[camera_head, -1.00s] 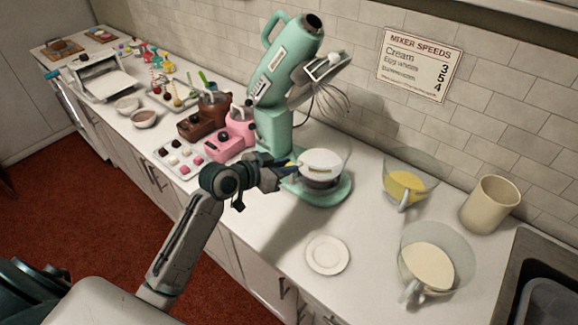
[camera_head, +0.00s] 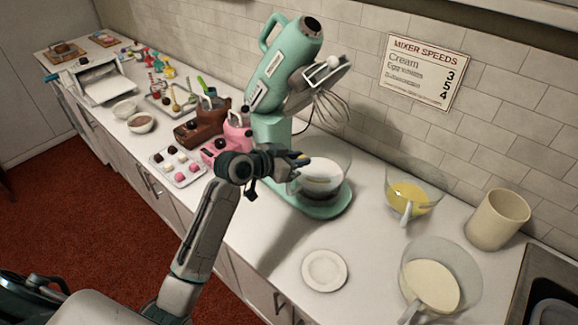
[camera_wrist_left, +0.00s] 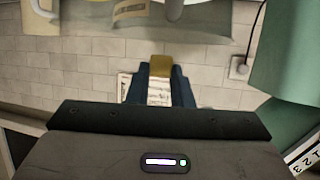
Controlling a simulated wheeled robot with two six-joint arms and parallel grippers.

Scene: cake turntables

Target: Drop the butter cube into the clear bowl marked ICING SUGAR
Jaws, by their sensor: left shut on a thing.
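My left gripper (camera_head: 292,158) is shut on the yellow butter cube (camera_wrist_left: 160,62), which shows between the fingertips in the left wrist view. The gripper overlaps the left rim of a clear bowl (camera_head: 338,163) with white contents on the green mixer's base. I cannot tell whether the cube is over the bowl's opening. No ICING SUGAR label is readable on any vessel. Two clear jugs stand to the right, one with yellow contents (camera_head: 408,197) and one with cream-coloured contents (camera_head: 432,284).
The green mixer (camera_head: 283,75) has its head tilted up, with a whisk (camera_head: 331,106) hanging above the bowl. A white saucer (camera_head: 325,271) lies in front on the counter. A beige canister (camera_head: 497,219) stands at the right. A tray of sweets (camera_head: 178,167) lies at the left.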

